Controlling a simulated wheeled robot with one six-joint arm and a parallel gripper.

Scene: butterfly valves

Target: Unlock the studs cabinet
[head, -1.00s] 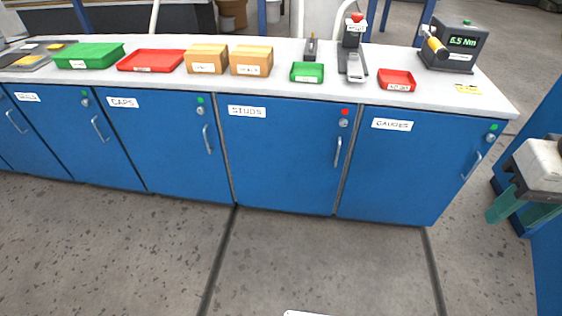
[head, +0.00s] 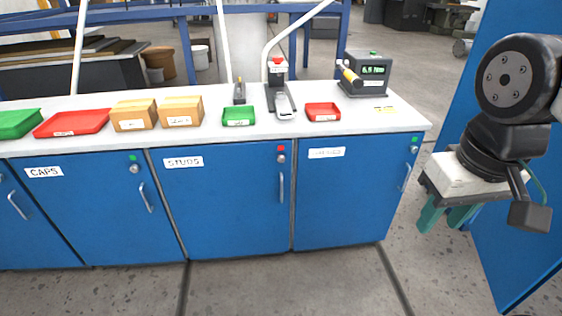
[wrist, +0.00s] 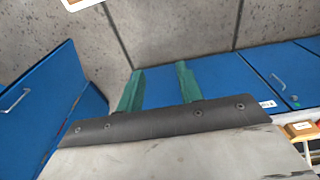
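The studs cabinet (head: 222,205) is a blue door labelled STUDS under the white counter, in the middle of the head view. It is closed. A red square marker (head: 281,148) and a round silver lock (head: 281,158) sit at its upper right, above a vertical handle (head: 281,187). My gripper (head: 446,222) hangs at the right, well apart from the lock, with two green fingers pointing down. In the wrist view the fingers (wrist: 158,88) are spread with nothing between them. A blue surface lies beyond them.
The neighbouring caps (head: 90,205) and gauges (head: 345,195) cabinets carry green markers. Trays, boxes and a torque display (head: 367,73) stand on the counter (head: 215,132). A tall blue panel (head: 525,200) stands at the right behind my arm. The floor in front is clear.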

